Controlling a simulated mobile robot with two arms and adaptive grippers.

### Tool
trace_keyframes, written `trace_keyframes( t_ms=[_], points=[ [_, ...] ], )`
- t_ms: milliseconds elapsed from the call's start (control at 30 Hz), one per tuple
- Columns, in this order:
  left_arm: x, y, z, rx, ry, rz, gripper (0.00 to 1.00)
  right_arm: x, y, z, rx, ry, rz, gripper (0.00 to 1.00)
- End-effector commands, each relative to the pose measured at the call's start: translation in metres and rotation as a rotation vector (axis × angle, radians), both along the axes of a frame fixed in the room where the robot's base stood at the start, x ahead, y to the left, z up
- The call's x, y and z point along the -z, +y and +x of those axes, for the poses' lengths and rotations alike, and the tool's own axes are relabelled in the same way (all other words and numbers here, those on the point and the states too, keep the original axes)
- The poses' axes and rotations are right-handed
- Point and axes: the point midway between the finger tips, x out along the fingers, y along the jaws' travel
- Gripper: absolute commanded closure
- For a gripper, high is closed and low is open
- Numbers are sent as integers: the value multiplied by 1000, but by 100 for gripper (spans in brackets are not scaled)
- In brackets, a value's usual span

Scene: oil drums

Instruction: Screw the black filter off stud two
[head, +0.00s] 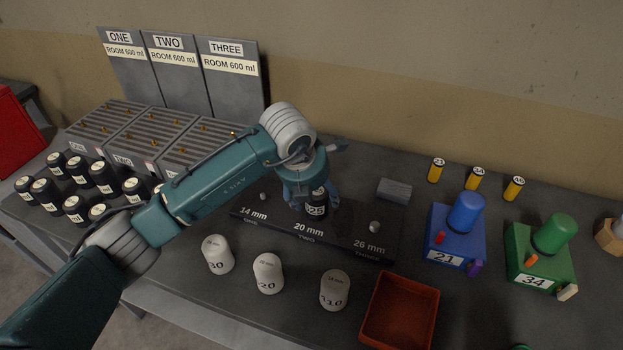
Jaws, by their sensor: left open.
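The black filter (316,210), with a white label that seems to read 25, stands upright at stud two on the dark stud board (268,222). Its top is hidden under my left gripper (309,198). That gripper points down over the filter, open, with its fingers at the filter's sides; I cannot tell whether they touch it. The board is marked 14 mm ONE, 20 mm TWO and 26 mm THREE. Stud one (263,196) and stud three (375,227) show bare. The stud under the filter is hidden. My right gripper is out of view.
White filters (268,274) stand in front of the board, beside an empty red tray (400,312). A grey block (394,190) lies behind the board. Blue (455,235) and green (540,254) units stand right. Several black bottles (75,208) and grated boxes (130,135) are left.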

Motion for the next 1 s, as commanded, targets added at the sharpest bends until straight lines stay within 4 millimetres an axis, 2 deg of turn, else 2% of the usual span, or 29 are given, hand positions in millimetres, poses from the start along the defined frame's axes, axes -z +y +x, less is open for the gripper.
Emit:
trace_keyframes(
  t_ms=[200,500,567,767,900,1000],
  points=[
    [16,-4,6,0,0,-1,33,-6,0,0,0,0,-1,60],
    [19,-4,7,1,-1,-1,33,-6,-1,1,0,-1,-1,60],
    [19,-4,7,0,-1,-2,43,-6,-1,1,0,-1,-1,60],
    [18,-5,7,2,-2,-4,83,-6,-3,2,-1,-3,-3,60],
    [17,-7,7,-17,-4,-6,84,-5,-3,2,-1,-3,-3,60],
    [17,-9,7,-113,-7,-8,84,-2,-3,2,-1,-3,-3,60]
  ],
)
